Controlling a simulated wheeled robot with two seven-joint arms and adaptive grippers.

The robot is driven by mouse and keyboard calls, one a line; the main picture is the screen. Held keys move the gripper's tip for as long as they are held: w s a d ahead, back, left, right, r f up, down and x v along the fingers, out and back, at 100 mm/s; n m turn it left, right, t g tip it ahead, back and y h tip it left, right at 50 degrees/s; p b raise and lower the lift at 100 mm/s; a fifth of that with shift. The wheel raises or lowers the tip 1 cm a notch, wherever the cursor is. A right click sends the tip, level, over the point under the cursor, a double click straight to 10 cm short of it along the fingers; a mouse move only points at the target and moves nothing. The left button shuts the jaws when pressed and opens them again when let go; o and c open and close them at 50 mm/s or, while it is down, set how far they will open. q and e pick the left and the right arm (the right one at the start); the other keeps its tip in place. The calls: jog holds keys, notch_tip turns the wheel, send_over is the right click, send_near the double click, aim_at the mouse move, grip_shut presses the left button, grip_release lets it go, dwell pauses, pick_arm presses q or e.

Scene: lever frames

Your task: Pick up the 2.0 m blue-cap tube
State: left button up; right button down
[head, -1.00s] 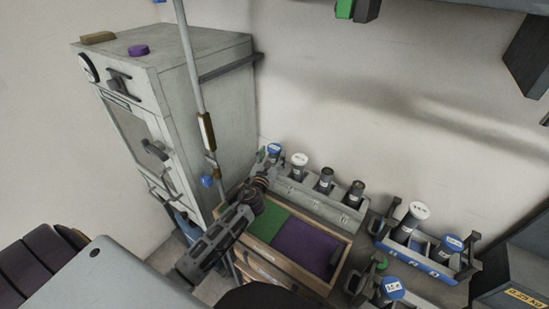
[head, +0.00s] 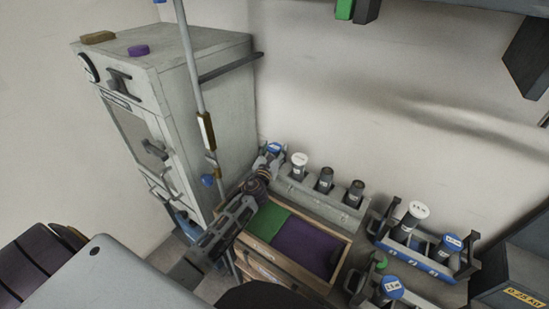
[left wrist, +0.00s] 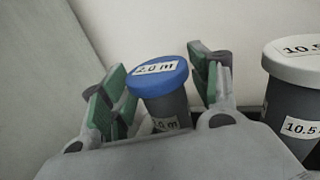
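The 2.0 m blue-cap tube (head: 274,149) stands upright in the left end of a grey rack (head: 325,206). In the left wrist view the 2.0 m blue-cap tube (left wrist: 160,76) shows its label on cap and body. My left gripper (head: 267,162) is right at this tube in the head view and hides much of its body. In the left wrist view the left gripper (left wrist: 160,82) is open, with one green-padded finger on each side of the tube. A gap seems to show at the right finger; contact on the left is unclear. My right gripper is not in view.
A white-cap 10.5 tube (left wrist: 292,90) stands just right of the gripper. Two dark-capped tubes (head: 325,178) follow in the rack. A wooden tray (head: 344,250) with green and purple areas lies in front. A blue rack (head: 418,258) is right, a grey cabinet (head: 200,100) left.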

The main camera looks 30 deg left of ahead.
pick_arm(q)
jog(key=c, duration=0.9)
jog(key=shift+o, duration=0.2)
jog(key=shift+r, duration=0.2)
jog(key=shift+r+p, duration=0.5)
jog(key=shift+r, duration=0.35)
notch_tip(320, 180, up, 5)
jog(key=shift+r+p, duration=0.1)
jog(key=shift+p, duration=0.7)
jog(key=shift+r, duration=1.4)
